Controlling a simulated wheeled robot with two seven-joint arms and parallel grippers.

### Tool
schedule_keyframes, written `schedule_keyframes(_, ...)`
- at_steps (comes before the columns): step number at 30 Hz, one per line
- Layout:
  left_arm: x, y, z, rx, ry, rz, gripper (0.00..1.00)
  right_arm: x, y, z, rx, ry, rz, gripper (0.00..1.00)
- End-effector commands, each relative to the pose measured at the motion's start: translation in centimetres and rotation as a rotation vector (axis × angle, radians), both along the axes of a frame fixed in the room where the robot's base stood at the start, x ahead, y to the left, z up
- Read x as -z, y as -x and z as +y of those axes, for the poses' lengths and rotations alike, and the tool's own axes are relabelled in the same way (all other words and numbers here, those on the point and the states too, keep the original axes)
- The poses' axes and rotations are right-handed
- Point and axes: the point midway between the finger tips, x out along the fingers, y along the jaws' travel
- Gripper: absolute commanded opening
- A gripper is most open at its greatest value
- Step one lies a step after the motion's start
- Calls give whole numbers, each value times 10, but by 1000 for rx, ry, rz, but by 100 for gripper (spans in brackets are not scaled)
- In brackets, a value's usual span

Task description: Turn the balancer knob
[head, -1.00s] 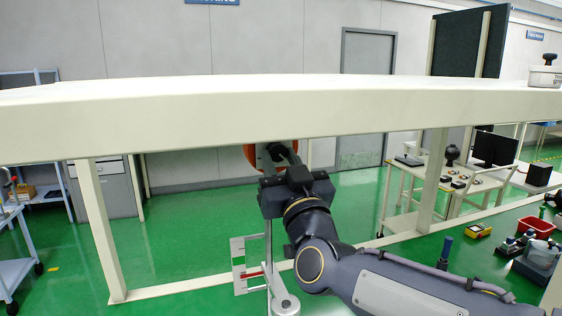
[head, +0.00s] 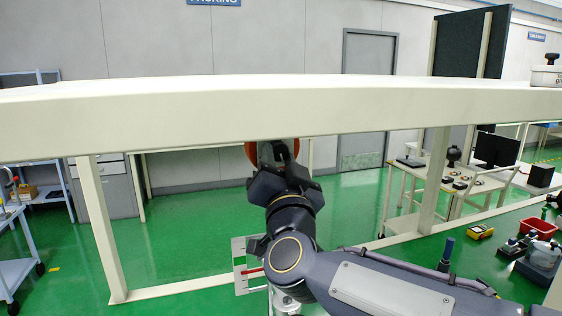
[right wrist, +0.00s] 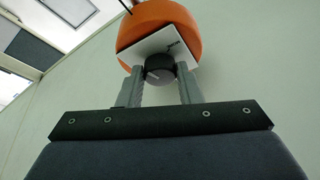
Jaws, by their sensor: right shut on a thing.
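The balancer is an orange round body (right wrist: 188,18) with a white plate (right wrist: 183,44) on its face. In the right wrist view a dark knob (right wrist: 159,70) with a light mark stands out below the plate. My right gripper (right wrist: 160,80) has one finger on each side of the knob and is shut on it. In the head view the orange balancer (head: 254,152) shows only in part under the beam, behind my right gripper (head: 276,158), and the knob is hidden there. My left gripper is not in view.
A long cream beam (head: 200,118) crosses above my right arm, close over the gripper. A scale plate with a red mark (head: 240,268) stands left of the arm. A bench at right holds a red bin (head: 538,227) and small tools.

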Motion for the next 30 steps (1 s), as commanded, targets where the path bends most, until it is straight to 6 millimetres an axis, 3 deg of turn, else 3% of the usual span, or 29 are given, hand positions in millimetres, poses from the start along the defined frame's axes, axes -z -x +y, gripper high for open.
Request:
schedule_keyframes(18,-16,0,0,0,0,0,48,-6,1,4,1,-548,179,9)
schedule_keyframes(30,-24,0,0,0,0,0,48,-7,1,5,2,-778,254,9)
